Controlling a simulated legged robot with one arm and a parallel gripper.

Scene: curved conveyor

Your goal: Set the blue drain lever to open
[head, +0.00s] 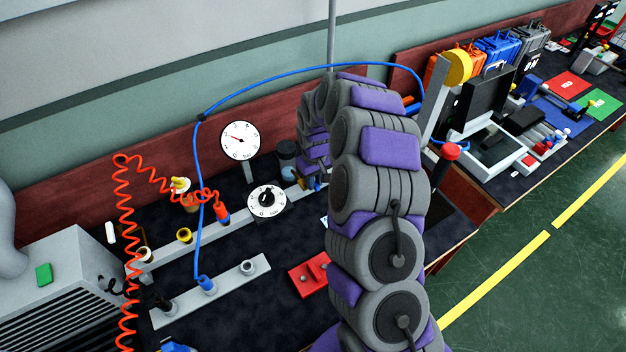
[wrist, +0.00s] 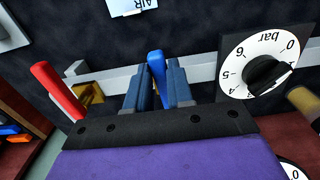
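The blue drain lever (wrist: 156,66) stands nearly upright in the wrist view, its rounded end pointing toward the top. My gripper (wrist: 158,84) is right at it, with one blue-grey finger on each side of the lever. Little or no gap shows between fingers and lever, and I cannot tell whether they press on it. The lever's lower part is hidden by my gripper. In the head view, my arm covers most of this spot, and my gripper (head: 318,183) shows only as a small dark bluish patch near the rail.
A red lever (wrist: 56,90) on a brass fitting stands to the left in the wrist view. A bar dial (wrist: 265,62) is close on the right. In the head view, a red coiled hose (head: 124,220) and blue hose (head: 198,235) hang over the bench's left part.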

